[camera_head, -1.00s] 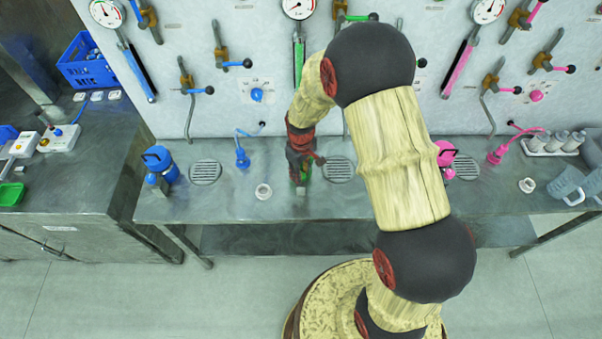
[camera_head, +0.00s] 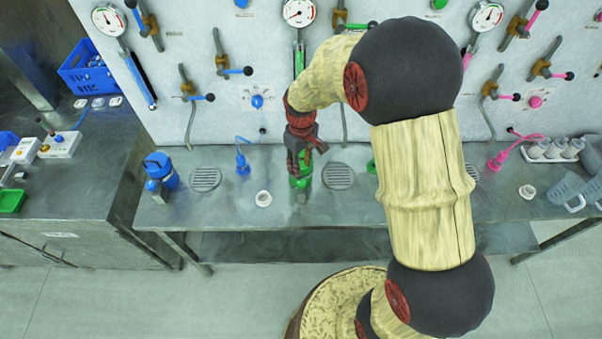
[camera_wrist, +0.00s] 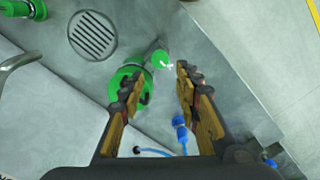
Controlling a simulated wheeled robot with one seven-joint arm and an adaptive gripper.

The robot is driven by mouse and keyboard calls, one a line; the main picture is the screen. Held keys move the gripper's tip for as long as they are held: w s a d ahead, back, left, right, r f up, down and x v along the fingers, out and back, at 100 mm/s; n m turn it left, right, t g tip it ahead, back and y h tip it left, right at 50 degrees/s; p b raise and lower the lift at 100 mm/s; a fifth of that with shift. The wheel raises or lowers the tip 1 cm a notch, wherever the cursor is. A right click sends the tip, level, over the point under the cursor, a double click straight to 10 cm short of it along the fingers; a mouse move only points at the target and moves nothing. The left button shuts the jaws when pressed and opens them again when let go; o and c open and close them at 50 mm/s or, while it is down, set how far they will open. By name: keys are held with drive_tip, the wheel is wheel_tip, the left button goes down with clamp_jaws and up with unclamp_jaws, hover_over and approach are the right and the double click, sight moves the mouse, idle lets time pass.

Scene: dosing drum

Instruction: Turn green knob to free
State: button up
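A green canister-like fitting (camera_head: 300,182) stands on the metal bench below my gripper (camera_head: 303,158). In the wrist view, my gripper (camera_wrist: 160,82) is open, its two fingers well apart. The green fitting (camera_wrist: 128,78) shows there partly behind the left finger, with a lighter green end piece (camera_wrist: 160,58) just beyond the gap. I cannot tell whether a finger touches it. A green round part (camera_head: 437,4) shows at the top edge of the wall panel. No green knob shows at the level of the blue knob (camera_head: 257,101); my arm covers part of the panel there.
A blue canister (camera_head: 160,172), a blue nozzle (camera_head: 242,163) and a white cup (camera_head: 263,198) are on the bench at left. Round drains (camera_head: 338,176) are set in the bench. Lever valves and gauges (camera_head: 298,12) cover the panel. Clear jugs (camera_head: 567,185) stand at right.

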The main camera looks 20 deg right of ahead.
drive_tip(key=shift+r, duration=1.3)
drive_tip(key=s+r+m+t+b, duration=0.2)
drive_tip(key=s+r+b, duration=0.1)
drive_tip(key=s, duration=0.4)
drive_tip(key=s+r+m+t+b, duration=0.1)
drive_tip(key=s+r+b, duration=0.2)
drive_tip(key=s+b, duration=0.3)
drive_tip(key=s+r+m+t+b, duration=0.2)
drive_tip(key=s+r+b, duration=0.2)
drive_tip(key=s, duration=0.5)
drive_tip(key=shift+s+m+t+b, duration=0.2)
drive_tip(key=shift+m+t+b, duration=0.1)
drive_tip(key=shift+b, duration=0.3)
drive_tip(key=shift+w, duration=0.1)
drive_tip(key=shift+c, duration=0.3)
